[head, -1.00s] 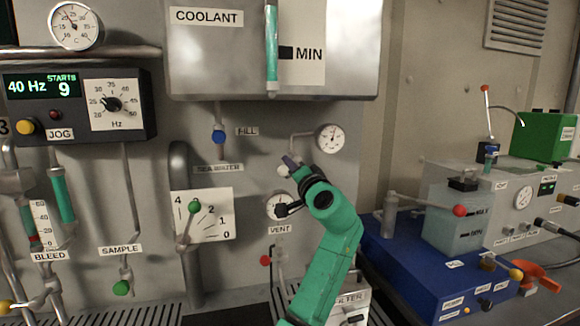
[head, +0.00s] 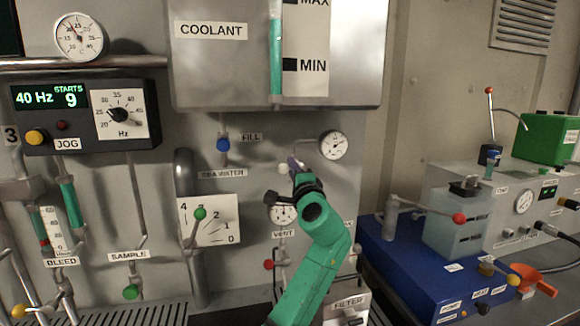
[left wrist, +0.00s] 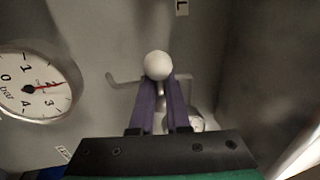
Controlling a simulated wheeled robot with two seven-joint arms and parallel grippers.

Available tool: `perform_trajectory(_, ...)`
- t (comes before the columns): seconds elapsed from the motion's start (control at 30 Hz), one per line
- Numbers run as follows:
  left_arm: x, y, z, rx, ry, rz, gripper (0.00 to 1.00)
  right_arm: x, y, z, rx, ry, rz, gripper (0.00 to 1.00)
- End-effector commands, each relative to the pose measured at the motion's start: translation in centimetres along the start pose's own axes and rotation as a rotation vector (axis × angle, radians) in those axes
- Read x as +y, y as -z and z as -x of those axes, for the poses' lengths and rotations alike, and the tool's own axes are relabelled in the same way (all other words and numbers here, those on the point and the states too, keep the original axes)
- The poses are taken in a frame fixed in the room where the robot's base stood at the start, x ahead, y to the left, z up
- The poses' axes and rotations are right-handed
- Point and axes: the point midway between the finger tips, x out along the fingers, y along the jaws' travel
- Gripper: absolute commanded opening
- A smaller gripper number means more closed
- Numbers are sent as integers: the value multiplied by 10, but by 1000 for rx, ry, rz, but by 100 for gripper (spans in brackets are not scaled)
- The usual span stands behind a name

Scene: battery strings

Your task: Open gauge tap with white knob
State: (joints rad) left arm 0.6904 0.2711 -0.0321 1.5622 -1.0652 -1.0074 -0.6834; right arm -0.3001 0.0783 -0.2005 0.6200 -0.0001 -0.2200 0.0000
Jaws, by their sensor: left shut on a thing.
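The white knob (head: 284,169) is a small pale ball in front of the grey panel, to the lower left of a round gauge (head: 334,145). A bent pipe joins the gauge from its left. My left gripper (head: 293,164) comes up from below on the green arm and is at the knob. In the left wrist view the white knob (left wrist: 157,65) sits at the tips of my left gripper's purple fingers (left wrist: 160,80), which are shut on it. A thin metal stem shows below the ball between the fingers. My right gripper is not in view.
A second gauge (head: 284,213) lies just below, partly covered by my gripper. The blue FILL knob (head: 223,145) is to the left. A red knob (head: 268,265) is lower down. The coolant tank (head: 210,75) overhangs above. A blue unit (head: 395,255) stands at the right.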

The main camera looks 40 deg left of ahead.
Motion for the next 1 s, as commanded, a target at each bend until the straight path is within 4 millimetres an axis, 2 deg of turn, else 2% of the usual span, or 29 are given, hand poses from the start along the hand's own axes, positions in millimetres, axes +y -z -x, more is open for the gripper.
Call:
perform_trajectory(0.03,-5,3,1,10,12,-3,0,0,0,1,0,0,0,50)
perform_trajectory(0.37,-3,3,1,11,10,-9,0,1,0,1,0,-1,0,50)
perform_trajectory(0.4,-3,3,1,12,10,-9,18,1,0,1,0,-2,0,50)
perform_trajectory(0.47,-3,3,1,12,9,-9,41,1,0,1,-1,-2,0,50)
perform_trajectory(0.5,-2,3,1,12,8,-9,43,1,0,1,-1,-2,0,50)
perform_trajectory(0.83,1,2,3,7,3,-8,43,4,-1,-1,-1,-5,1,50)
perform_trajectory(1.0,3,3,23,9,4,-7,43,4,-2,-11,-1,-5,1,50)
